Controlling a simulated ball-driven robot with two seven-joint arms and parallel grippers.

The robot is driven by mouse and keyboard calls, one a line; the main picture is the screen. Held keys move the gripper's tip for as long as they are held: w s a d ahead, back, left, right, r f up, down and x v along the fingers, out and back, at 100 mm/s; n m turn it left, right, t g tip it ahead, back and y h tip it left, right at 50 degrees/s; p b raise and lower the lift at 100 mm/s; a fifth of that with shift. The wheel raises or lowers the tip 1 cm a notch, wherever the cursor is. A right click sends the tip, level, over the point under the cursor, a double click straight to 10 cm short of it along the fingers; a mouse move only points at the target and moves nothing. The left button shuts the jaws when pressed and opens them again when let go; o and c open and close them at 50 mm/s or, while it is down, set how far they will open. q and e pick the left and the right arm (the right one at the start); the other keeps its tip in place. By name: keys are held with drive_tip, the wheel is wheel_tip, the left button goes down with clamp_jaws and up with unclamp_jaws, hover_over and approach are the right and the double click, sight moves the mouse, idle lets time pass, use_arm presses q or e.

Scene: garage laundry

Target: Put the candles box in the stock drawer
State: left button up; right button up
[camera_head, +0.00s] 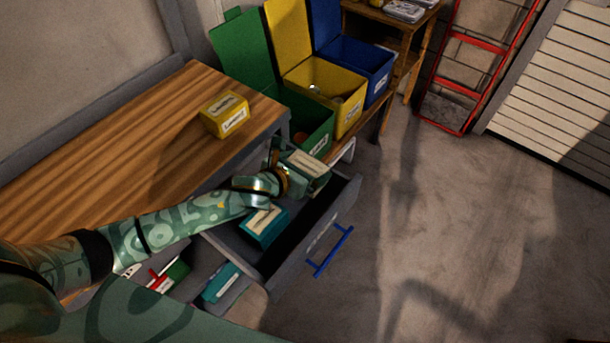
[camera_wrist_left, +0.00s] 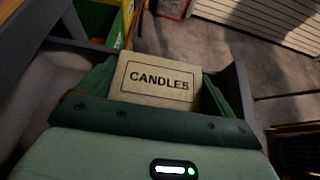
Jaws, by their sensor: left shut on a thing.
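The candles box (camera_head: 308,164) is pale, and its label reads CANDLES in the wrist view (camera_wrist_left: 158,82). My left gripper (camera_head: 292,170) is shut on it, with a green finger on either side in the wrist view (camera_wrist_left: 157,95). The gripper holds the box above the far end of an open grey drawer (camera_head: 352,200) with a blue handle. The writing on the drawer front is too small to read. A teal box (camera_head: 264,226) with a pale label is in the drawer, partly under my left arm. My right gripper is out of view.
A yellow box (camera_head: 225,114) stands on the wooden worktop (camera_head: 120,140). Green (camera_head: 308,122), yellow (camera_head: 338,92) and blue (camera_head: 362,66) open bins stand beyond. Nearer, another open compartment holds a teal box (camera_head: 221,284) and a red-and-green item (camera_head: 170,276). The floor at right is clear.

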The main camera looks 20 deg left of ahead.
use_arm(q)
wheel_tip(320, 180, down, 4)
drive_tip(key=shift+w+a+b, duration=0.1)
drive_tip(key=shift+w+b, duration=0.05)
drive_tip(key=shift+b, duration=0.9)
drive_tip(key=shift+r, duration=0.2)
drive_tip(key=o, duration=0.8)
drive_tip(key=shift+f, duration=0.1)
drive_tip(key=shift+c, duration=0.2)
drive_tip(key=shift+r+p, duration=0.25)
drive_tip(key=shift+p, duration=0.05)
drive_tip(key=p+v, duration=0.4)
drive_tip(key=v, duration=0.8)
drive_tip(key=shift+f, duration=0.2)
